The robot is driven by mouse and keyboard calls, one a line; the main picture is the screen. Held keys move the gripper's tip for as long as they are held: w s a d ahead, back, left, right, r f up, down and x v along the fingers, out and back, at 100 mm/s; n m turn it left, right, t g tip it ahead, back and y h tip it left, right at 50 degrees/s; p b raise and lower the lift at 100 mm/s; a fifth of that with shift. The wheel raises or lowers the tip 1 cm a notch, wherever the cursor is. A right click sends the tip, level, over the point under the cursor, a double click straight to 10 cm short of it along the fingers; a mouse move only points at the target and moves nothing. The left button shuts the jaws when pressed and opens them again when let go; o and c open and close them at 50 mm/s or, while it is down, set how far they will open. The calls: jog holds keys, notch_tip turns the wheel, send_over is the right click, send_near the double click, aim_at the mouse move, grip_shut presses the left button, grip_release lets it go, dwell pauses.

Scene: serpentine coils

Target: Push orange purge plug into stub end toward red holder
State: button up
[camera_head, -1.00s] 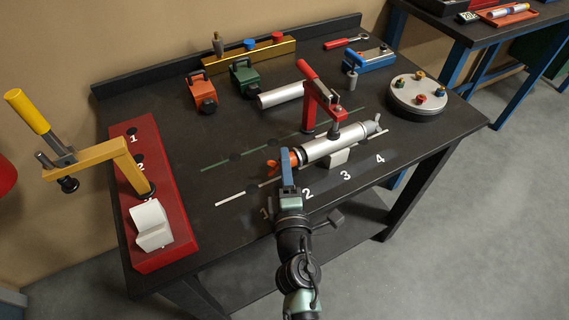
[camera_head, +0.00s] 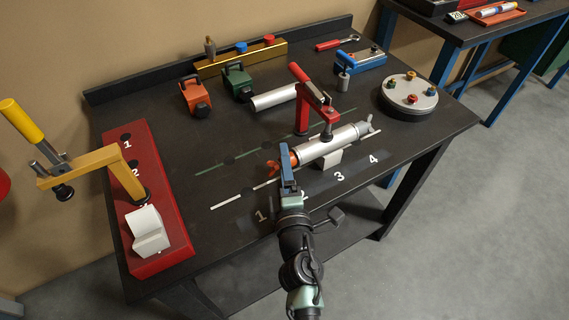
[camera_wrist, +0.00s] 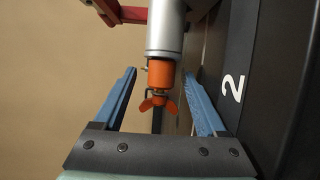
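The orange purge plug (camera_wrist: 159,78) sits at the near end of the silver stub (camera_wrist: 166,32), with its orange wing handle facing my wrist camera. How deep it sits is not clear. In the head view the plug (camera_head: 271,168) is at the stub's left end, the end toward the red holder (camera_head: 168,190). The stub (camera_head: 325,146) lies on a pale support under a red clamp. My gripper (camera_wrist: 160,75) is open, with one blue finger on each side of the plug and visible gaps. In the head view my gripper (camera_head: 284,152) partly covers the plug area.
The red toggle clamp (camera_head: 303,115) rises over the stub. The yellow-handled clamp (camera_head: 95,168) stands on the red holder. Orange (camera_head: 195,97) and green (camera_head: 238,82) blocks and another silver tube (camera_head: 274,98) lie behind. The bench between holder and plug is clear.

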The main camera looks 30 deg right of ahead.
jog(key=shift+s+f, duration=0.1)
jog(key=shift+s+a, duration=0.15)
jog(key=shift+s, duration=0.1)
jog(key=b+v, duration=0.2)
jog(key=v, duration=1)
jog(key=shift+b, duration=0.35)
jog(key=shift+s, duration=0.1)
